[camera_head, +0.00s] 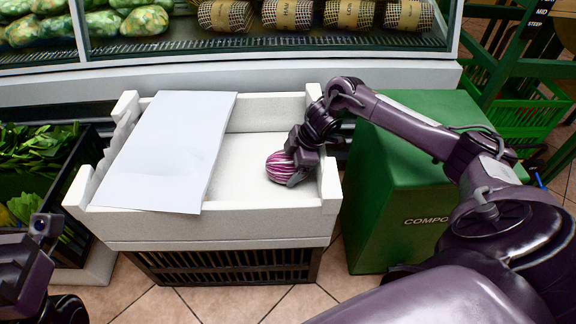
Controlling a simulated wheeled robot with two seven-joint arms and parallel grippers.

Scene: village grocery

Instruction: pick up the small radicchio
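The small radicchio (279,167), purple-red with white stripes, lies in the right part of a white foam box, near its right wall. My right gripper (297,170) reaches down into the box from the right and is right at the radicchio. One dark finger overlaps the radicchio's lower right side. The other finger is hidden, so I cannot tell whether the grip is closed. My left gripper (38,250) shows only in part at the lower left edge, away from the box, and its fingers cannot be made out.
The white foam box (215,229) stands on a black crate (225,267). A white sheet (165,150) covers its left part. A green compost bin (400,215) stands close on the right. Leafy greens (35,150) fill a dark crate at left. A refrigerated display (260,50) runs behind.

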